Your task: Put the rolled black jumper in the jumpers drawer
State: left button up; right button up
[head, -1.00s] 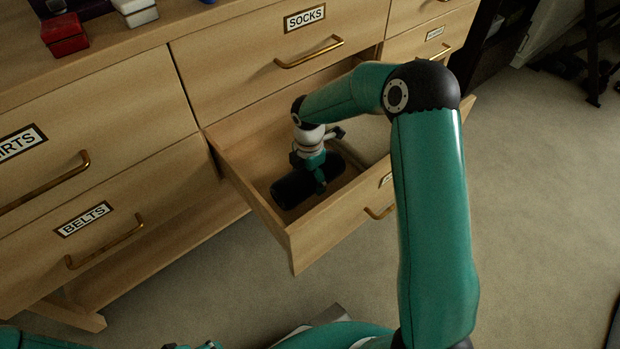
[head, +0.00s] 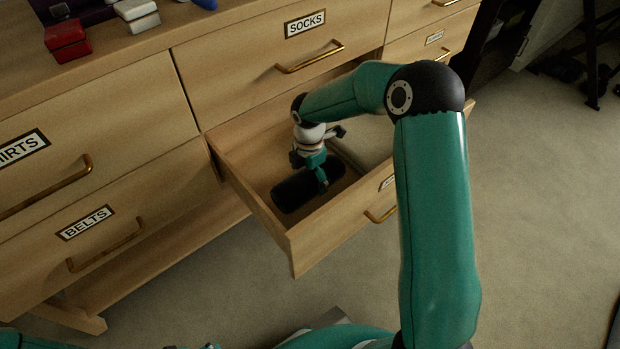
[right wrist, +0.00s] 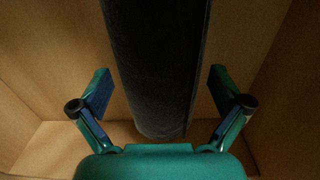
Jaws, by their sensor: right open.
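The rolled black jumper (head: 295,191) lies inside the open lower drawer (head: 262,207), towards its front left. My right gripper (head: 320,178) reaches down into the drawer over the roll. In the right wrist view the black roll (right wrist: 160,70) runs between the two spread fingers (right wrist: 160,95), with a gap on each side. The gripper is open and does not grip it. The open drawer's label is mostly hidden by my right arm. Small parts of my left gripper (head: 205,346) seem to show at the bottom edge; its jaws cannot be made out.
A pale folded item (head: 365,140) lies at the drawer's right. The closed socks drawer (head: 250,65) is above, the belts drawer (head: 130,205) to the left. A red box (head: 66,42) and a white box (head: 137,14) stand on top.

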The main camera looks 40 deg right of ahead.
aim_at(309, 174)
notch_tip(309, 174, up, 10)
jog(key=p, duration=0.3)
jog(key=shift+r, duration=0.2)
